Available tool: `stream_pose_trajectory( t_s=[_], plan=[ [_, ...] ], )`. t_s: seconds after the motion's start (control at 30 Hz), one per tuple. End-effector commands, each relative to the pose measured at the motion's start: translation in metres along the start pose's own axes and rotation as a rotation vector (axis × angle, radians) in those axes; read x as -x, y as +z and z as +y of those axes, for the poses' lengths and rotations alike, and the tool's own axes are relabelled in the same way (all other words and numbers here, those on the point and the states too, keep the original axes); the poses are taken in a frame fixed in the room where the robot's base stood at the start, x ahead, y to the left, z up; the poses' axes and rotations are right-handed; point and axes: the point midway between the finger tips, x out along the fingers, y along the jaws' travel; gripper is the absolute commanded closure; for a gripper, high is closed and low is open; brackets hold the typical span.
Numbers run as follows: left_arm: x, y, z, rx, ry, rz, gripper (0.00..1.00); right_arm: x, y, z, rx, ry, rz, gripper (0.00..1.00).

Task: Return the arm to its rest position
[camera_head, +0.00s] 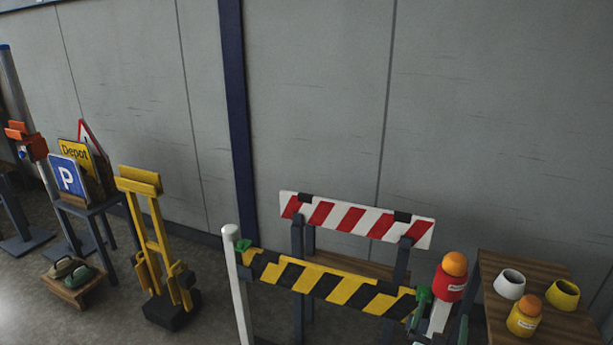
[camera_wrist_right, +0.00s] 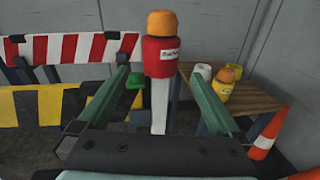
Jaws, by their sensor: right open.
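My right gripper (camera_wrist_right: 158,78) is open and empty in the right wrist view, its two green-grey fingers spread wide. Between and beyond them stands a red warning lamp (camera_wrist_right: 159,58) with an orange dome, upright on a white post (camera_wrist_right: 159,105). Neither finger visibly touches the lamp. In the head view the lamp (camera_head: 450,282) is at the lower right, and parts of the right gripper (camera_head: 438,326) show just below it at the bottom edge. My left gripper is in neither view.
A yellow-black striped barrier board (camera_head: 335,283) spans two posts; a red-white board (camera_head: 356,219) stands behind it. A wooden table (camera_head: 495,263) at right holds a white ring, a yellow ring and a yellow lamp (camera_head: 524,316). An orange-white cone (camera_wrist_right: 268,135) stands right of the gripper.

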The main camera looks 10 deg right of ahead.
Motion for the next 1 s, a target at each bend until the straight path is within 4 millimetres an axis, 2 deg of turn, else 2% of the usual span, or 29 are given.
stream_pose_trajectory(
  t_s=[0.07,0.17,0.3,0.4,0.5,0.6,0.7,0.83,1.0],
  plan=[
    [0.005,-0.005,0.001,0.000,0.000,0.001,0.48,0.012,-0.017,-0.001,-0.122,0.022,0.081,0.00],
    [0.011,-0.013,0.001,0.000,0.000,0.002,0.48,0.039,-0.053,-0.001,-0.405,0.041,0.254,0.00],
    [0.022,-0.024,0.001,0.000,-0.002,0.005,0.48,0.100,-0.102,0.002,-0.928,-0.027,0.557,0.00],
    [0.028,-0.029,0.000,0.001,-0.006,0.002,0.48,0.149,-0.125,0.004,-1.313,-0.160,0.758,0.00],
    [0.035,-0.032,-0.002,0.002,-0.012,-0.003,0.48,0.197,-0.135,0.005,-1.680,-0.355,0.923,0.00],
    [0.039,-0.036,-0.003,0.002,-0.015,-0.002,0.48,0.236,-0.137,0.007,-1.990,-0.574,1.031,0.00],
    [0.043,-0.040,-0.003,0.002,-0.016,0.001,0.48,0.263,-0.134,0.007,-2.215,-0.769,1.087,0.00],
    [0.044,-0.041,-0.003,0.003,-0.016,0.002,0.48,0.280,-0.131,0.008,-2.372,-0.925,1.110,0.00],
    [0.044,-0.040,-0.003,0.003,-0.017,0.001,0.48,0.284,-0.131,0.008,-2.415,-0.969,1.114,0.00]
  ],
)
